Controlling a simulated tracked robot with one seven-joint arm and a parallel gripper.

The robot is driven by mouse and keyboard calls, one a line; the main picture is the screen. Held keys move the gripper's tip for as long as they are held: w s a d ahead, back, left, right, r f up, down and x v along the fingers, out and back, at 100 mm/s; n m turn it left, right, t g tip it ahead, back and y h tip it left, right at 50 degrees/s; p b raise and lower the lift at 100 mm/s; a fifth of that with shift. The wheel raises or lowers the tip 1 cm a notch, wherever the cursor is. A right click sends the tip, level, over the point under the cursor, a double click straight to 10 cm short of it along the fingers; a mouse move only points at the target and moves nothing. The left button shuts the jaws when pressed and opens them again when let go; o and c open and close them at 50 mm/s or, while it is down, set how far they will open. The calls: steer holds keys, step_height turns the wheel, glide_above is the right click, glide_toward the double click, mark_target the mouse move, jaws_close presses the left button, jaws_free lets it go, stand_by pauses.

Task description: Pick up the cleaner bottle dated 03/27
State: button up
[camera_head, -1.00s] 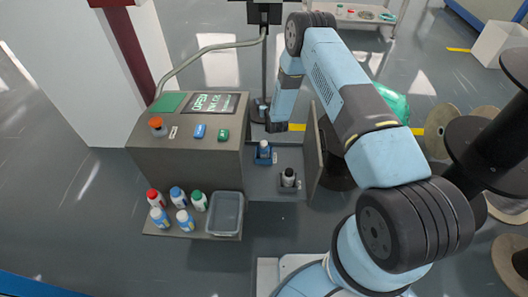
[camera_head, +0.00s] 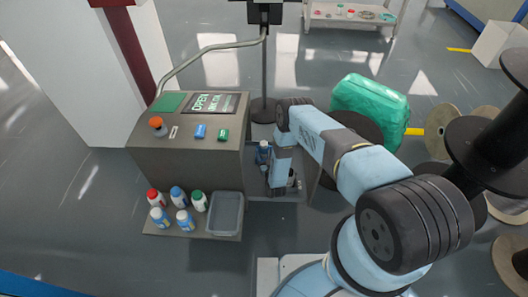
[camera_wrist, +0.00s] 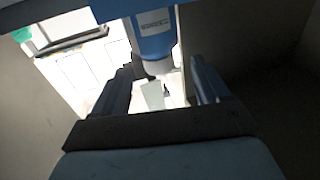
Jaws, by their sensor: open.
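In the wrist view a blue bottle (camera_wrist: 154,34) with a white cap and a white label shows at the top, upside down in the picture. The label print is too small to read a date. My gripper (camera_wrist: 161,70) is open, with its two fingers either side of the cap area; I cannot tell whether they touch it. In the head view a blue bottle (camera_head: 263,151) stands in the open compartment beside the grey machine. My forearm comes down in front of a second bottle (camera_head: 291,180), which is partly hidden, and my fingers are hard to make out there.
Several bottles with coloured caps (camera_head: 179,196) stand on the low left shelf (camera_head: 165,231), beside a grey tray (camera_head: 226,214). The machine (camera_head: 190,165) has an OPEN sign. A green bundle (camera_head: 370,105) and cable spools (camera_head: 443,130) lie to the right.

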mark_target(265, 148)
steer(key=shift+x, duration=3.25)
steer(key=shift+d+r, duration=0.1)
steer(key=shift+d, duration=0.05)
steer(key=c, duration=0.9)
steer(key=shift+o, duration=0.2)
